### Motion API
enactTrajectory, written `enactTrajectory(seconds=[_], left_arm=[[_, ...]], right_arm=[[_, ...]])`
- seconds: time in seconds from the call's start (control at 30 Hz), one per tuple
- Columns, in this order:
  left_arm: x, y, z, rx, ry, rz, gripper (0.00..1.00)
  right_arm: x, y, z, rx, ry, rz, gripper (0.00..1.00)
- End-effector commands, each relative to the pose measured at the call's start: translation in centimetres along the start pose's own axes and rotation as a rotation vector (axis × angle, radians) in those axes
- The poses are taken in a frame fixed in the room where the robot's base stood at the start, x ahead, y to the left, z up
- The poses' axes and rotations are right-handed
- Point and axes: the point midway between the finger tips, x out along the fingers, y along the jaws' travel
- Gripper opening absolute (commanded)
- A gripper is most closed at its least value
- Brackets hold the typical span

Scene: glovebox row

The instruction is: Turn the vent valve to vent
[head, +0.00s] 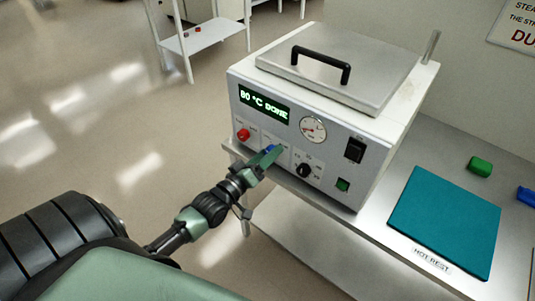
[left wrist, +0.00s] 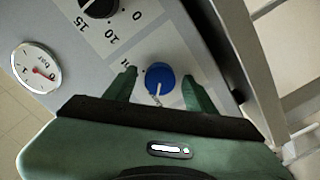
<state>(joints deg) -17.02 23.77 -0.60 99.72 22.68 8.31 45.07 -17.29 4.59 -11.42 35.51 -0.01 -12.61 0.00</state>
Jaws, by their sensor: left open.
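The vent valve appears to be the blue knob (left wrist: 160,77) on the front panel of the white machine (head: 380,148). A white pointer line on the knob runs toward the bottom of the left wrist view, near a label that is partly hidden. In the head view only a bit of blue (head: 269,149) shows behind the fingers. My left gripper (head: 267,157) is open at the panel. In the left wrist view its fingers (left wrist: 159,82) stand on either side of the knob, with gaps visible. My right gripper is out of view.
The panel also has a red knob (head: 243,135), a gauge (head: 313,128), a black dial (head: 304,170), a black switch (head: 355,150) and a green button (head: 342,184). The display (head: 264,103) reads 80 °C DONE. A teal mat (head: 445,220) lies on the bench at right.

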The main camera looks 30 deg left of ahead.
Motion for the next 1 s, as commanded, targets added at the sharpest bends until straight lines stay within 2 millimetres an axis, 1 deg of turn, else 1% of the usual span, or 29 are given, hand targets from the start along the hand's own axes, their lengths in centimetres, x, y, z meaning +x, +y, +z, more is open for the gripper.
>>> enactTrajectory(seconds=[0.07, 0.1, 0.17, 0.2, 0.27, 0.47, 0.67, 0.87, 1.0], left_arm=[[0.0, 0.0, 0.0, 0.000, 0.000, 0.000, 0.55], [0.0, 0.0, 0.0, 0.000, 0.000, 0.000, 0.44], [0.0, 0.0, 0.0, 0.000, 0.000, 0.000, 0.27], [0.0, 0.0, 0.0, 0.000, 0.000, 0.000, 0.16], [0.0, 0.0, 0.0, 0.000, 0.000, 0.000, 0.00], [0.0, 0.0, 0.0, 0.008, 0.000, 0.000, 0.00], [0.0, 0.1, -0.1, 0.064, 0.000, -0.001, 0.00], [0.0, 0.2, -0.1, 0.192, 0.000, -0.001, 0.00], [0.0, 0.2, -0.1, 0.317, -0.001, -0.001, 0.00]], right_arm=[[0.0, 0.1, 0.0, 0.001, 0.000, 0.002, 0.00], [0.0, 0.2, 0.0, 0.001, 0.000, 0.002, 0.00], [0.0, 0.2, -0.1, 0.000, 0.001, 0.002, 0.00], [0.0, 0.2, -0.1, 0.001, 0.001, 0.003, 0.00], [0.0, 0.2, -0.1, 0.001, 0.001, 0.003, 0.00], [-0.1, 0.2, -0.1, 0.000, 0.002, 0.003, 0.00], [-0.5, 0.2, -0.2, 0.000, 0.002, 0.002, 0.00], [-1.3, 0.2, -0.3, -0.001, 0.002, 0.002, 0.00], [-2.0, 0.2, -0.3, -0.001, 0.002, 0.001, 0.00]])
